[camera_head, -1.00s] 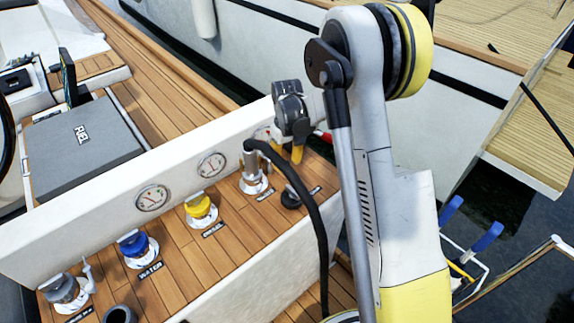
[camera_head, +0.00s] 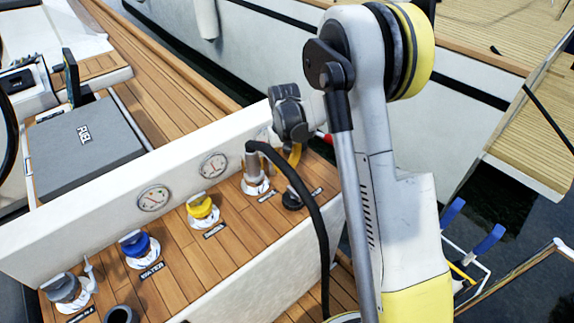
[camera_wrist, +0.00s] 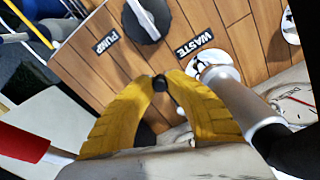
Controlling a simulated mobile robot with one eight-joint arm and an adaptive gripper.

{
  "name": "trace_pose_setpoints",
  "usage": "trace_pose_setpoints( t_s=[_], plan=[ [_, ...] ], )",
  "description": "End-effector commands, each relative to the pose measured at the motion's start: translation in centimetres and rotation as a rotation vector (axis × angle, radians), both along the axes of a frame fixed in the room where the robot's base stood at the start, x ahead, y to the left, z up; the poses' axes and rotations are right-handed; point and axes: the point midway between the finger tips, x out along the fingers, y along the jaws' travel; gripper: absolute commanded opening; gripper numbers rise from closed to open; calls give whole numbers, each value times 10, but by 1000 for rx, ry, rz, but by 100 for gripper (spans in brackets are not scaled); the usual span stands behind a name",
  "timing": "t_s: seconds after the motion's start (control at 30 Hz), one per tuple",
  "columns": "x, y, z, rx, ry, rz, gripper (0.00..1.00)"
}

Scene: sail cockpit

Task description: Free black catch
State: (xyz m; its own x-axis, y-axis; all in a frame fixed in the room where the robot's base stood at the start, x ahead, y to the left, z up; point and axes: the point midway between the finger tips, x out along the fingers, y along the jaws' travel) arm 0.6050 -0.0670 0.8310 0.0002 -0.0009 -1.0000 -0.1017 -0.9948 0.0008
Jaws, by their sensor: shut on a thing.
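My gripper (camera_wrist: 160,84) has yellow fingers closed together on a small black catch (camera_wrist: 159,82) in the wrist view. Only the round end of the catch shows between the fingertips; the rest is hidden. In the head view my gripper (camera_head: 295,155) is over the far end of the wooden panel, just behind the metal nozzle (camera_head: 255,165). The catch cannot be made out there.
The nozzle with its black hose (camera_head: 315,215) stands close beside my gripper at the WASTE label (camera_wrist: 194,43). A black PUMP knob (camera_wrist: 147,18) is nearby. Yellow (camera_head: 203,207) and blue (camera_head: 138,243) caps line the panel. A red part (camera_wrist: 22,143) lies left.

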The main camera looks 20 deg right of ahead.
Motion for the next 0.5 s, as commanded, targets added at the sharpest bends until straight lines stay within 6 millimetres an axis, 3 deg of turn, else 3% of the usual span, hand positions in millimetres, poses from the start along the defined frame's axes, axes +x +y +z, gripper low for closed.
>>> trace_pose_setpoints(
  t_s=[0.2, 0.23, 0.3, 0.5],
  plan=[
    [0, 1, 0, 1, 0, 0, 0],
    [0, 1, 0, 2, 0, 1, 21],
    [0, 1, 0, 1, 1, 1, 41],
    [0, 0, 0, 1, 0, 1, 41]
  ],
)
